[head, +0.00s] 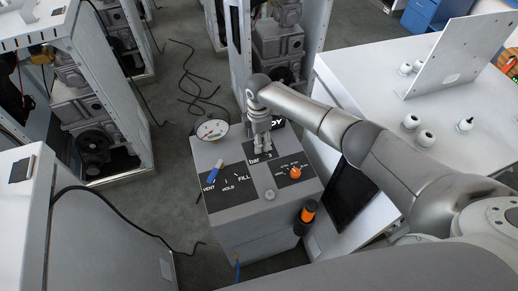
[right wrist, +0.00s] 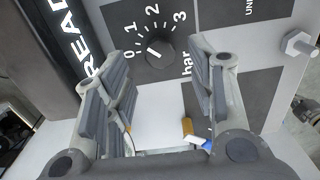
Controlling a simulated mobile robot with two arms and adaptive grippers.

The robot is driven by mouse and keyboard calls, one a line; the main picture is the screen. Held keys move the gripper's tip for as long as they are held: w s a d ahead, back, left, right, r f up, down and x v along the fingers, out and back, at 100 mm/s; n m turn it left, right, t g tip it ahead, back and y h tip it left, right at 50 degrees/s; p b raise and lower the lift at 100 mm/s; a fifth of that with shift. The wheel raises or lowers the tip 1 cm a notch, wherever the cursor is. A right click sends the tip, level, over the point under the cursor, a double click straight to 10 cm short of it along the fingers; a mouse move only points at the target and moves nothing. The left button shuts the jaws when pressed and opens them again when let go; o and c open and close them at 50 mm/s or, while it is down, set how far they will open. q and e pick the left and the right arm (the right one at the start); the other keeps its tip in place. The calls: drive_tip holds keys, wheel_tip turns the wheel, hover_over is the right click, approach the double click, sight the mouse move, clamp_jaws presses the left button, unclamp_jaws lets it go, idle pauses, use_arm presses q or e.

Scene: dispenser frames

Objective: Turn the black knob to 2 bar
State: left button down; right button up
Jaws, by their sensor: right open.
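The black knob (right wrist: 160,52) sits on a dark panel with a scale from 0 to 3 and the word "bar" in the right wrist view. Its white mark appears to point between 0 and 1. My right gripper (right wrist: 160,65) is open, with one finger on each side of the view and the knob in the gap beyond the tips. I see no contact with the knob. In the head view my right gripper (head: 259,145) hangs over the dispenser top (head: 238,211) and hides the knob. My left gripper is not in view.
A round gauge (head: 212,129), a blue-handled lever (head: 214,172) by VENT, HOLD and FILL, and an orange knob (head: 295,172) are on the dispenser. A hex bolt (right wrist: 299,44) sticks up by the panel. A white table (head: 390,85) stands to the right.

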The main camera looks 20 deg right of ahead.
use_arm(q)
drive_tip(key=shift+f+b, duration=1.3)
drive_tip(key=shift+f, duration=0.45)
use_arm(e)
drive_tip(key=shift+f, duration=1.85)
drive_tip(key=c, duration=1)
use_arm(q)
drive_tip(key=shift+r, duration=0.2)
use_arm(e)
drive_tip(key=m+p, duration=0.2)
drive_tip(key=m, duration=0.2)
drive_tip(key=shift+r+m, duration=0.1)
drive_tip(key=shift+m, duration=0.2)
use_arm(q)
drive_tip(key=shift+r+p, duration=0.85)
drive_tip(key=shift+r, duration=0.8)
use_arm(e)
drive_tip(key=shift+m, duration=2)
